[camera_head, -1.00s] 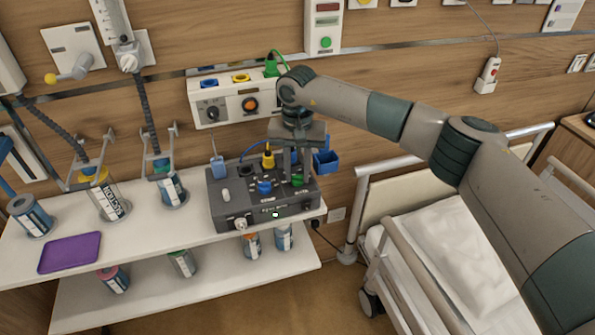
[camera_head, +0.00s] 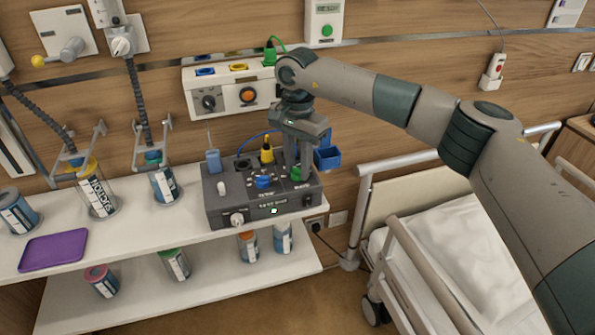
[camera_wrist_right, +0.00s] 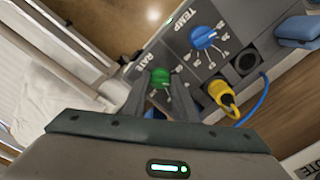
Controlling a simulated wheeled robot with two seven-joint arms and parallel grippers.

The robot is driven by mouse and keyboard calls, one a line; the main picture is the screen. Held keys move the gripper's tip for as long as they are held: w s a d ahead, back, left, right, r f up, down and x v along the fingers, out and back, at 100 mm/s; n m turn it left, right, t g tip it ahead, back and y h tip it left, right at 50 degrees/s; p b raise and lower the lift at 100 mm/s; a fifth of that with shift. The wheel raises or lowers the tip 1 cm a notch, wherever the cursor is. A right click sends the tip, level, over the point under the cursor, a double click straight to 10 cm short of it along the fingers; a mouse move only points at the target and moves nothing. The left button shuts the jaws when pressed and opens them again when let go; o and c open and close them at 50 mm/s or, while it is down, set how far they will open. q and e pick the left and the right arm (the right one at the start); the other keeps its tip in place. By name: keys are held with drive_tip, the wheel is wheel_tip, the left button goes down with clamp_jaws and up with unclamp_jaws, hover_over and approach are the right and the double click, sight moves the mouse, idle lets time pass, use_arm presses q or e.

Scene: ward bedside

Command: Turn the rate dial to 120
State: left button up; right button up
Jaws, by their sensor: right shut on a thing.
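The grey control box (camera_head: 216,213) stands at the right end of the upper shelf. Its green rate dial (camera_head: 296,173) is under my right gripper (camera_head: 298,172). The green dial also shows in the right wrist view (camera_wrist_right: 160,77), beside the RATE label, between my fingertips. My right gripper is shut on the green dial; the fingers partly hide its scale, and I cannot read its setting. The blue TEMP dial (camera_wrist_right: 204,38) is beside it, also seen in the head view (camera_head: 263,181). My left gripper is not in view.
A bed (camera_head: 450,235) stands to the right. A purple tray (camera_head: 53,251) lies on the left of the shelf.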

drive_tip(key=m+b, duration=0.2)
drive_tip(key=m, duration=0.1)
drive_tip(key=shift+f+m, duration=0.15)
drive_tip(key=shift+m, duration=0.15)
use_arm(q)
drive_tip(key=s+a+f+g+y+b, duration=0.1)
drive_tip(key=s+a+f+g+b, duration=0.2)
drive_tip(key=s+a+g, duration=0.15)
use_arm(e)
drive_tip(key=m, duration=0.4)
drive_tip(key=shift+m, duration=0.3)
drive_tip(key=m+b, duration=0.3)
drive_tip(key=m, duration=0.5)
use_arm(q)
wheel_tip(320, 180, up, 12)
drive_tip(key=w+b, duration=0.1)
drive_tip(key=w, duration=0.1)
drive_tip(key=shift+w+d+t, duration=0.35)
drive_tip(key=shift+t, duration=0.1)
use_arm(e)
drive_tip(key=shift+r+m, duration=0.2)
drive_tip(key=shift+m, duration=2)
drive_tip(key=o, duration=1.1)
drive_tip(key=shift+r, duration=0.1)
